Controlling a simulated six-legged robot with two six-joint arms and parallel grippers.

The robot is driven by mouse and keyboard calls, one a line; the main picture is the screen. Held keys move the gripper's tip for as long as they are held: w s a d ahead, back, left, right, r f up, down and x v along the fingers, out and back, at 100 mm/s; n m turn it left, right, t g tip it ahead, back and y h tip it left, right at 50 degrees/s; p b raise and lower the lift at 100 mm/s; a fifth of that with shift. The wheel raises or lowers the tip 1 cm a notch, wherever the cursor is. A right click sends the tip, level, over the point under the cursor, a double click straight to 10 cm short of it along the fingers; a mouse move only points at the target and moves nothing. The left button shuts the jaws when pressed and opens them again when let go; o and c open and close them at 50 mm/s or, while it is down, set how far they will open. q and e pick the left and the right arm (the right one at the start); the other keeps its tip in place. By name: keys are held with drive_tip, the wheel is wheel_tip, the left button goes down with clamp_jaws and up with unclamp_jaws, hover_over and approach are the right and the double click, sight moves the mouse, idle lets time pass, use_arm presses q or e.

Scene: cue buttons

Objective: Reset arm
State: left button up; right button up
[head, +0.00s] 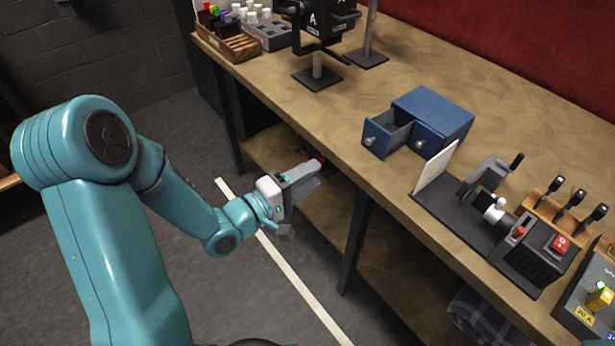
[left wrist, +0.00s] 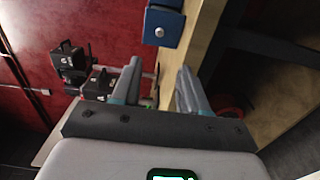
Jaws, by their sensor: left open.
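My left gripper (head: 304,180) is in front of the workbench (head: 400,215), off its front edge and over the floor side. In the left wrist view its two fingers (left wrist: 155,92) are apart with nothing between them. The left arm reaches in from the left in the head view. My right gripper does not show in either view.
A blue cabinet (head: 436,108) with one drawer pulled out stands on the bench. A black device with a red button (head: 561,243) and several levers are at the right. A wooden rack (head: 228,42) with bottles is at the far left end.

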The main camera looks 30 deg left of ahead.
use_arm(q)
drive_tip(key=s+d+f+m+g+p, duration=0.2)
drive_tip(key=d+f+g, duration=0.5)
drive_tip(key=d+f, duration=0.75)
drive_tip(key=s+a+f+m+g+y, duration=0.1)
drive_tip(key=s+f+m+g+y, duration=0.1)
drive_tip(key=s+f+m+g, duration=0.7)
drive_tip(key=s+f+m, duration=0.1)
drive_tip(key=s+f, duration=0.3)
drive_tip(key=s, duration=0.2)
drive_tip(key=shift+s+f+g, duration=0.2)
drive_tip(key=shift+g, duration=0.1)
drive_tip(key=shift+w+a, duration=0.1)
